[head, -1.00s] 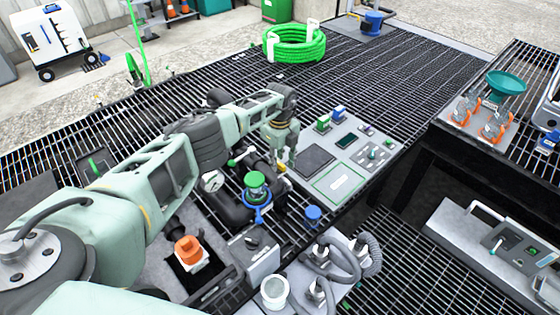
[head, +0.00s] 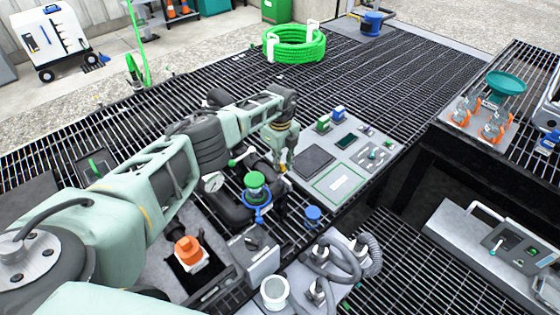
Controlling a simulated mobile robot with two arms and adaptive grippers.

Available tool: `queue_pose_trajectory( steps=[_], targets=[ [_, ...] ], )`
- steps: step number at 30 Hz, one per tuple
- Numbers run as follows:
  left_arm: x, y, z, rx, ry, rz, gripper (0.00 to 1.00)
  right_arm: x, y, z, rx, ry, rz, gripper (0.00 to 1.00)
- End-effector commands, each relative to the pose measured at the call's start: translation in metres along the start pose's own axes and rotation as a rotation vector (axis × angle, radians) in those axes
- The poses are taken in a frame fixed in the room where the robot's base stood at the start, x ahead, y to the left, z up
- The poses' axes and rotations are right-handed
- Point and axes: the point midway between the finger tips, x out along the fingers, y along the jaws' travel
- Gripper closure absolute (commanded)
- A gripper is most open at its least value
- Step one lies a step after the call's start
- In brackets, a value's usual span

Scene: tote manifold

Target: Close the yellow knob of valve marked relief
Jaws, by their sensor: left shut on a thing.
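My left gripper (head: 283,165) points down at the right end of the dark pipe manifold (head: 232,208). It is shut on the yellow knob (head: 283,168), of which only a small yellow patch shows at the fingertips. The fingers and wrist hide most of the knob, so its angle cannot be told. The relief marking is not readable from here. My right gripper is not in view.
A green-capped valve with a blue ring (head: 256,188) and a pressure gauge (head: 212,182) stand close to my left gripper. A grey control panel (head: 345,185) lies just right. An orange-capped fitting (head: 188,250) is nearer. Open grating (head: 410,75) lies behind.

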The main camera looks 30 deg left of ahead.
Motion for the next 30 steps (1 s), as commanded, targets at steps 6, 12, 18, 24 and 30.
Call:
queue_pose_trajectory(
  steps=[6, 12, 18, 24, 30],
  targets=[
    [0.001, 0.0, 0.0, 0.059, 0.0, 0.0, 1.0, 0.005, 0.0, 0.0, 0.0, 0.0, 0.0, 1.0],
    [0.003, 0.0, 0.001, 0.189, -0.001, 0.0, 1.0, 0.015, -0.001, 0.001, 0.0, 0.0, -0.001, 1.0],
    [0.003, -0.001, 0.001, 0.371, -0.001, -0.001, 1.0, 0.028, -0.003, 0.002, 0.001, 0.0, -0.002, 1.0],
    [0.003, 0.0, 0.001, 0.562, -0.001, 0.0, 1.0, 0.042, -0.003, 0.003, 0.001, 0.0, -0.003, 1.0],
    [0.004, -0.001, 0.0, 0.752, -0.001, -0.001, 1.0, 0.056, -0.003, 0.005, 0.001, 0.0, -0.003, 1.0]
  ],
)
